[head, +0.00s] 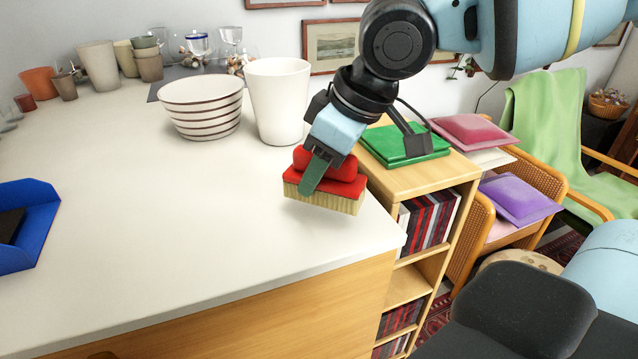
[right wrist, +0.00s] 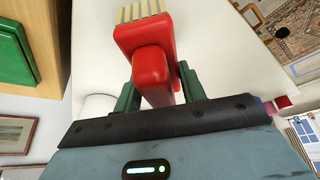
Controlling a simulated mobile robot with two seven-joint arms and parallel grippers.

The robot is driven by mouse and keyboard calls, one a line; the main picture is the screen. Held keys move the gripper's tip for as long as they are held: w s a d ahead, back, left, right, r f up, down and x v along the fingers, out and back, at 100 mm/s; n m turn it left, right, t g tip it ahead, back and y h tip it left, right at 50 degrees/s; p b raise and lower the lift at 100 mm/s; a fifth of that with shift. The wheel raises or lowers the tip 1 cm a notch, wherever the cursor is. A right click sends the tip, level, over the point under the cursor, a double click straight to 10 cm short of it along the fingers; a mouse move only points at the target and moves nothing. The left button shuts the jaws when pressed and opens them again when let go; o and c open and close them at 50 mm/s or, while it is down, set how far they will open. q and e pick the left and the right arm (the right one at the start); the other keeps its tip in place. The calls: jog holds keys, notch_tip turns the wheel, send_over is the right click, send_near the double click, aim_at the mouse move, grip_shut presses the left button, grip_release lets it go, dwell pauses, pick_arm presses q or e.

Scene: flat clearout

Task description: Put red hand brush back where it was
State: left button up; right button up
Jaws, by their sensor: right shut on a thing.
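The red hand brush (head: 345,187) has a red back and handle and pale bristles that point down. My right gripper (head: 318,172) is shut on its red handle, near the right end of the white counter (head: 150,235). In the right wrist view the brush (right wrist: 152,65) sits between the two green fingers (right wrist: 155,90). In the head view the bristles are just over or on the counter top; I cannot tell if they touch it. My left gripper is not in view.
A white vase (head: 277,100) and a striped bowl (head: 202,107) stand behind the brush. A blue dustpan-like tray (head: 38,215) lies at the left. A shelf with a green book-like item (head: 400,146) adjoins the counter's right end. The counter's middle is clear.

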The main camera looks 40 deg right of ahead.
aim_at(319, 188)
jog(key=f, duration=0.2)
jog(key=shift+w+d+f, duration=0.2)
jog(key=shift+w+f, duration=0.15)
jog(key=shift+f, duration=0.45)
jog(key=shift+f, duration=0.15)
jog(key=o, duration=1.3)
